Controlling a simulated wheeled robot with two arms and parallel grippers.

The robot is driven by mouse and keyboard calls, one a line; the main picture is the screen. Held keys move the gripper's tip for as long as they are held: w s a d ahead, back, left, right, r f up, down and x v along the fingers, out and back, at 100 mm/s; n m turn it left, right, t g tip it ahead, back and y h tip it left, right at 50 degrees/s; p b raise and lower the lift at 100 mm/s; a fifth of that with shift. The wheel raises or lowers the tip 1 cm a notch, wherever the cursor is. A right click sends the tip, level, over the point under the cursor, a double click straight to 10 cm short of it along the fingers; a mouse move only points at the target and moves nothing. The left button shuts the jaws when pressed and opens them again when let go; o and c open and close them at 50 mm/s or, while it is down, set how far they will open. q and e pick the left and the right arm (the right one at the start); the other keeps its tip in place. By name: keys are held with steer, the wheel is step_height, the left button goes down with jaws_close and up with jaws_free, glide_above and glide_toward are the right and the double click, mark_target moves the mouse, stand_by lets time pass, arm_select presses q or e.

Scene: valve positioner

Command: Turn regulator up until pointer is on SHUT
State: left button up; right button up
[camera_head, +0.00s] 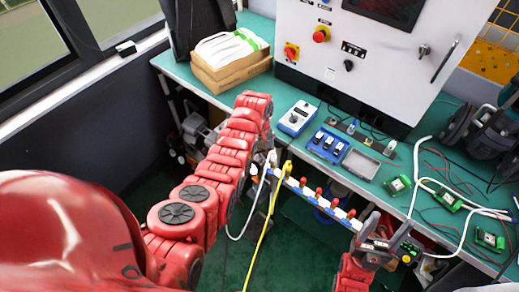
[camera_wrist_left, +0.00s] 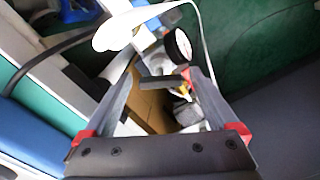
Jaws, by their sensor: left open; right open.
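A blue box with a white face and a small knob (camera_head: 296,117) stands on the green bench; its markings are too small to read, and I cannot tell whether it is the regulator. A long strip with several red knobs (camera_head: 317,196) hangs in front of the bench edge. My left gripper (camera_head: 269,166) is open near the strip's left end. In the left wrist view its fingers (camera_wrist_left: 162,78) stand apart, with a round, dark-rimmed white piece (camera_wrist_left: 178,45) just beyond them. My right gripper (camera_head: 376,238) is open near the strip's right end. No pointer or SHUT mark is legible.
A white control cabinet (camera_head: 365,60) stands at the back of the bench. Cardboard boxes (camera_head: 232,70) lie at the back left. A blue tray (camera_head: 327,144), a grey tray (camera_head: 361,164) and green circuit boards (camera_head: 398,185) with loose cables cover the bench to the right.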

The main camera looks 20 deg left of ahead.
arm_select(q)
steer(key=c, duration=1.4)
steer(key=shift+o, duration=0.2)
steer(key=shift+f+m+b, duration=0.2)
steer(key=shift+m+b, duration=0.2)
steer(key=shift+m, duration=0.5)
steer(key=shift+r+m+b, duration=0.15)
steer(key=shift+m+b, duration=0.2)
steer(key=shift+m, duration=0.15)
steer(key=o, duration=1.4)
steer(key=shift+c, duration=0.2)
